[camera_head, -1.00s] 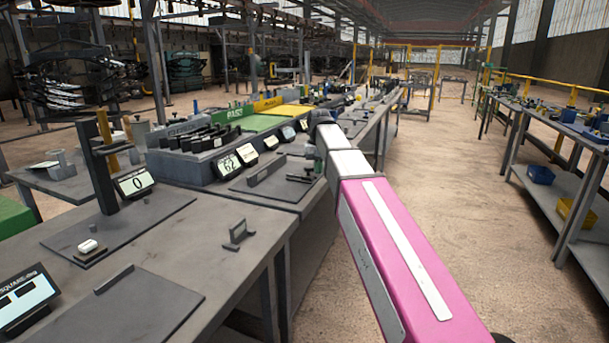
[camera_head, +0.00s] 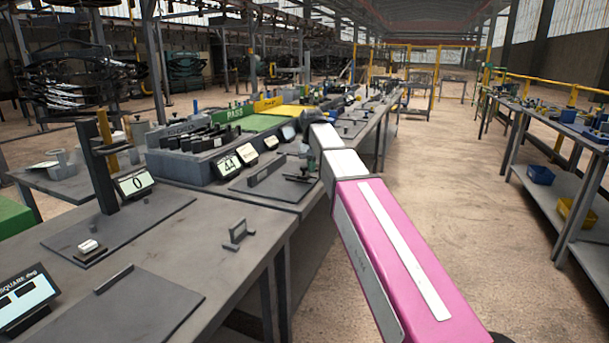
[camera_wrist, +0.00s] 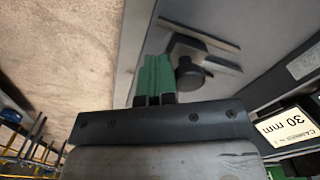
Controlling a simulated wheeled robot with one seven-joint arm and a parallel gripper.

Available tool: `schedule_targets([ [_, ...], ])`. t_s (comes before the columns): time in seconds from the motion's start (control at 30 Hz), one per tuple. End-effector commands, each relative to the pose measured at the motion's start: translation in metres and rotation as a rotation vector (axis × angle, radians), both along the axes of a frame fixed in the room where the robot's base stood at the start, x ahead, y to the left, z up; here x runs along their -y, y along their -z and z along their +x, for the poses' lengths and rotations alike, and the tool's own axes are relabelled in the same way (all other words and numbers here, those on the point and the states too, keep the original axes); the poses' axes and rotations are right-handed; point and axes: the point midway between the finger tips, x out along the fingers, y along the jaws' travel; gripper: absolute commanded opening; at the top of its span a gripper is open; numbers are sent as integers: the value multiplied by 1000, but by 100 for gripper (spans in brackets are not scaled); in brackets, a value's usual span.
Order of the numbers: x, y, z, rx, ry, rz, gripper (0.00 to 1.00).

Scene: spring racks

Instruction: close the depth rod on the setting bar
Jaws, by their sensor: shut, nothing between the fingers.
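My gripper (camera_wrist: 156,72) is shut, its green fingers together and empty. In the head view its tip (camera_head: 311,163) is low over the far plate, partly hidden by my arm. A dark gauge with a round knob (camera_wrist: 188,78) and a flat bar (camera_wrist: 205,52) lies just right of the fingers in the wrist view. It shows small and dark in the head view (camera_head: 297,179). I cannot clearly make out the depth rod apart from the setting bar, nor whether the fingers touch it.
A small display (camera_head: 228,165) reading about 44 stands left of the plate. A card marked 30 mm (camera_wrist: 292,126) is at the right in the wrist view. A raised block (camera_head: 267,173) stands on the same plate. The aisle floor (camera_head: 450,220) is clear.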

Motion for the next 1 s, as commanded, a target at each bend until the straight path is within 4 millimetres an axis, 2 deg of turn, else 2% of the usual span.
schedule_targets([
  [1.0, -25, 0, 10, 0, 0, 1, 0],
])
